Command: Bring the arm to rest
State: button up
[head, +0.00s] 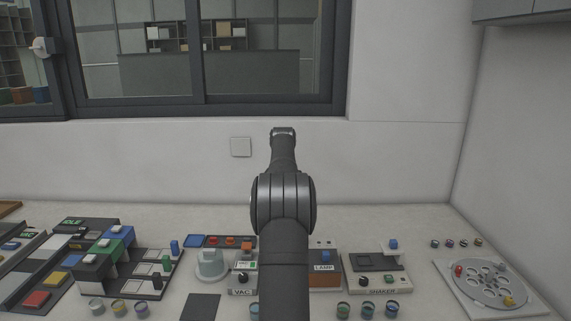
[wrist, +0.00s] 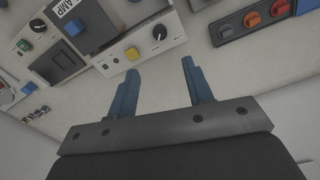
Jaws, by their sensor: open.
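My gripper shows in the wrist view (wrist: 160,85), with its two blue fingers spread apart and nothing between them. It is over the pale bench top, with devices beyond the fingertips. In the head view my arm rises up the middle of the picture and its far end is above the bench, in front of the wall. The fingers are hidden in that view.
The bench holds a lamp box (head: 324,268), a shaker (head: 377,284), a vac unit (head: 243,280), a round disc with holes (head: 489,283) and several small jars. Coloured blocks (head: 112,240) stand at left. A window (head: 205,50) is behind. My arm hides part of the bench.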

notch_tip(320, 180, down, 14)
jog(key=shift+f, duration=0.1)
dwell(0.5)
notch_tip(320, 180, up, 17)
notch_tip(320, 180, down, 16)
jog(key=shift+f, duration=0.2)
jog(key=shift+f+n, duration=0.25)
jog(key=shift+n, duration=0.05)
jog(key=n, duration=0.3)
jog(key=shift+n, duration=0.4)
jog(key=n, duration=0.3)
jog(key=shift+n, duration=0.4)
jog(key=n, duration=0.4)
jog(key=shift+n, duration=1.9)
